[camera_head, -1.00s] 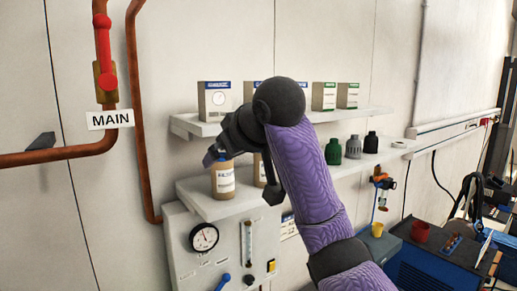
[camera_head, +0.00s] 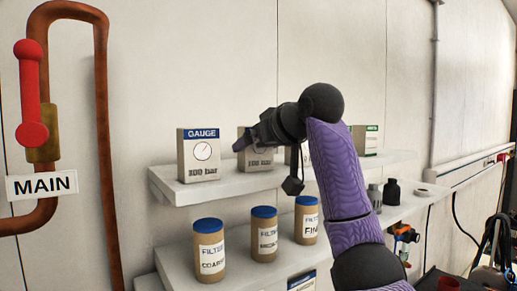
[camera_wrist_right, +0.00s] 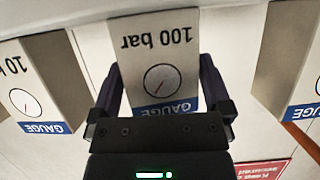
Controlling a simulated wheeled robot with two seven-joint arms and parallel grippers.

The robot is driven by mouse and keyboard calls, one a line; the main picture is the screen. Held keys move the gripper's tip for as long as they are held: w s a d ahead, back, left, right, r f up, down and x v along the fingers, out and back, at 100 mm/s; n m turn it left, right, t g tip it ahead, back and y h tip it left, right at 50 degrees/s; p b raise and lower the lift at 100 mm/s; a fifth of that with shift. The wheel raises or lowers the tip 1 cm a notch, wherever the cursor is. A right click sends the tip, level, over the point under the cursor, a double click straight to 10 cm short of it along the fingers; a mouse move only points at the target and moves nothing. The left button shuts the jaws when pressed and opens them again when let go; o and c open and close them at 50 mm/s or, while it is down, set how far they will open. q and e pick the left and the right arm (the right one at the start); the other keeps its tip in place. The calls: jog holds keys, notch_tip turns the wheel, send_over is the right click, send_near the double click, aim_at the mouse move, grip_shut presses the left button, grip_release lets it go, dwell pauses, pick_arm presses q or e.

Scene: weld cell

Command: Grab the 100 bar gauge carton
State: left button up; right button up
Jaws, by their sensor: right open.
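The 100 bar gauge carton (camera_head: 258,160) stands on the upper shelf, second from the left, partly hidden by my right gripper. In the right wrist view this carton (camera_wrist_right: 158,48) appears upside down, with its dial, "100 bar" print and blue GAUGE band facing me. My right gripper (camera_head: 245,143) is open. In the wrist view its fingers (camera_wrist_right: 163,82) lie on either side of the carton's picture; I cannot tell whether they touch it. My left gripper is out of view.
Another gauge carton (camera_head: 199,155) stands to the left, and it also shows in the wrist view (camera_wrist_right: 285,65). A 10 bar carton (camera_wrist_right: 45,80) is on the other side. Filter canisters (camera_head: 264,234) stand on the lower shelf (camera_head: 232,277), below the upper shelf (camera_head: 225,187).

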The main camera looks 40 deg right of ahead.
jog(key=shift+a, duration=0.3)
jog(key=shift+s+a+r, duration=0.15)
jog(key=shift+a, duration=0.05)
jog(key=shift+c, duration=0.4)
jog(key=shift+s, duration=0.1)
jog(key=shift+c, duration=1.3)
jog(key=shift+d, duration=0.25)
jog(key=c, duration=0.5)
jog(key=shift+c, duration=1.1)
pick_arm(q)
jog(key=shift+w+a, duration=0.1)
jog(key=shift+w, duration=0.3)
